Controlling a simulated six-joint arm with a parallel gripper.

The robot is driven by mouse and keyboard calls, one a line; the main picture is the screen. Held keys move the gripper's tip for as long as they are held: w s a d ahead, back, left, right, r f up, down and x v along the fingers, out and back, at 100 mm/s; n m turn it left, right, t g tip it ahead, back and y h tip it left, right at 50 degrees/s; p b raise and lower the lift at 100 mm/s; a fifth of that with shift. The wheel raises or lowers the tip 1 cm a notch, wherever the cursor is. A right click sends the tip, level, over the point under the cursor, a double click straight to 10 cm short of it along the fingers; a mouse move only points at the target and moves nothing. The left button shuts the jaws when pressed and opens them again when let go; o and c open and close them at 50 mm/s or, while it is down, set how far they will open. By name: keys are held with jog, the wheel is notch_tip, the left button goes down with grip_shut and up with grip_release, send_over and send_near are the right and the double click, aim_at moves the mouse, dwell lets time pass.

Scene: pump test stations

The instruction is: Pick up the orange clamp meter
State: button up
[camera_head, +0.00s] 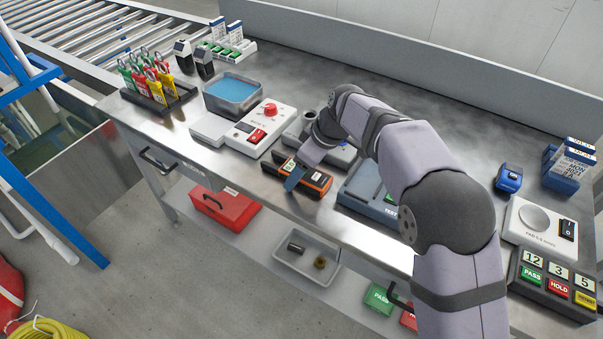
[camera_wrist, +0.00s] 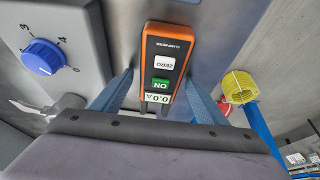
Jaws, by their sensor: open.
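The orange clamp meter (camera_head: 307,181), orange with a black face, lies on the metal bench near its front edge. My gripper (camera_head: 300,172) is at the meter. In the wrist view my gripper (camera_wrist: 161,76) is open, with one blue-grey finger on each side of the meter. A gap shows beside the meter on both sides. I cannot tell how far down the fingers reach.
A white unit with a red knob (camera_head: 263,127) stands left of the meter, and a grey-blue test tray (camera_head: 362,203) stands to its right. A grey unit with a blue dial (camera_wrist: 44,57) is close by in the wrist view. A blue-filled tray (camera_head: 232,95) sits farther left.

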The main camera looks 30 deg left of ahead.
jog(key=shift+c, duration=0.3)
jog(key=shift+r, duration=0.1)
jog(key=c, duration=1.3)
jog(key=shift+o, duration=0.2)
